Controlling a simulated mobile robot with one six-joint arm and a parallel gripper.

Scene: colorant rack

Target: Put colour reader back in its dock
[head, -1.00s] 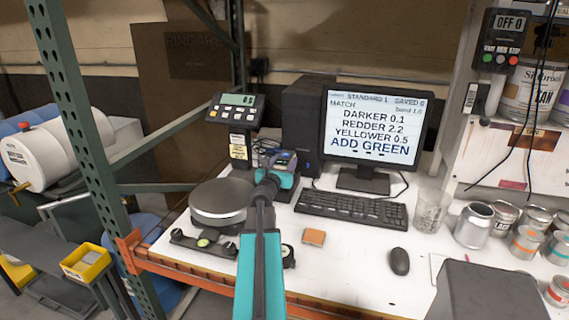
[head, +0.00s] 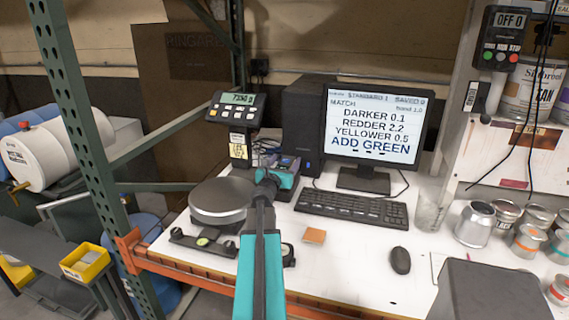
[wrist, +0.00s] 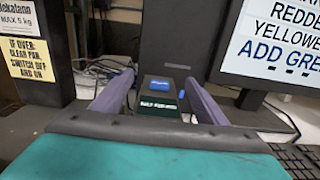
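My gripper (head: 287,167) is at the back of the bench, between the scale and the dark computer tower. In the wrist view, its two purple-grey fingers (wrist: 158,80) stand apart on either side of a small dark device (wrist: 160,104). That device has a blue top part and a green label or screen with white text, and may be the colour reader. Narrow gaps seem to show between it and the fingers. I cannot make out a separate dock. In the head view my gripper and arm hide most of this spot.
The round scale pan (head: 221,199) is close left, with its display post (head: 239,148) behind. The keyboard (head: 351,208), monitor (head: 372,125), orange-brown tile (head: 314,236), mouse (head: 400,260), clear cup (head: 431,212) and several cans (head: 475,223) are to the right. Free bench lies around the tile.

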